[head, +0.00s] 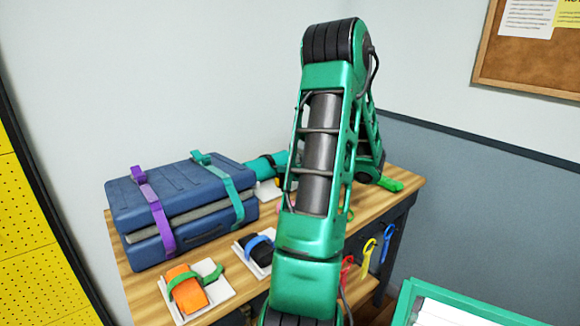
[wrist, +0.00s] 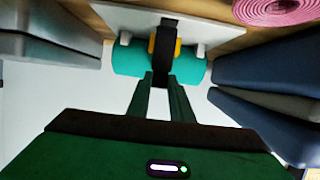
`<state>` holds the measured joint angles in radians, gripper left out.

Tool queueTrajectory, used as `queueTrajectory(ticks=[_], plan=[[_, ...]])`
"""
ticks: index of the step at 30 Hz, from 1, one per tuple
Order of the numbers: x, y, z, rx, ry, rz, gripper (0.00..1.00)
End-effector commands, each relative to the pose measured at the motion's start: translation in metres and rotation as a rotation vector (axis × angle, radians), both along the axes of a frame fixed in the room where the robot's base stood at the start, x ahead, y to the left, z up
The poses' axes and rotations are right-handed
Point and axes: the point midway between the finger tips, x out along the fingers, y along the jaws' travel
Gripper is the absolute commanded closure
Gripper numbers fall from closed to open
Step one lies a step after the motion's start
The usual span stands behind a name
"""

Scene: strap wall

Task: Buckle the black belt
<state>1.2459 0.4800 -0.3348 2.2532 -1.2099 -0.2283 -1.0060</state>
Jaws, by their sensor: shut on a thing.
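In the wrist view the black belt (wrist: 166,42) runs across a teal roll (wrist: 130,60), with a yellow part (wrist: 178,48) beside it, perhaps its buckle. My gripper (wrist: 162,80) is at the near side of the roll, its fingertips closed on the belt's hanging end. Whether the belt passes through the yellow part is too small to tell. In the head view the teal roll (head: 260,166) lies behind the blue case, partly covered by my arm. My gripper is hidden there behind my own arm.
A blue case (head: 180,205) with purple and teal straps stands left on the wooden bench (head: 146,290). An orange block (head: 187,290) with a green strap sits in front. In the wrist view, dark blue slabs (wrist: 265,75) flank the right and a pink coil (wrist: 280,10) lies beyond.

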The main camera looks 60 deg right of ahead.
Motion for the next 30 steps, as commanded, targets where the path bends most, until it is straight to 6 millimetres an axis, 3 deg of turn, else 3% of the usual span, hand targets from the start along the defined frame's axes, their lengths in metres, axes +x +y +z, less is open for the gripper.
queueTrajectory(ticks=[1, 17, 18, 20, 30], plan=[[-0.006, 0.005, -0.022, 0.031, 0.035, -0.002, 1.0], [-0.015, -0.003, -0.025, 0.033, 0.036, -0.017, 1.0], [-0.015, -0.003, -0.025, 0.032, 0.036, -0.018, 0.73], [-0.016, -0.004, -0.026, 0.032, 0.036, -0.019, 0.63], [-0.033, 0.001, -0.012, 0.024, 0.025, -0.023, 0.62]])
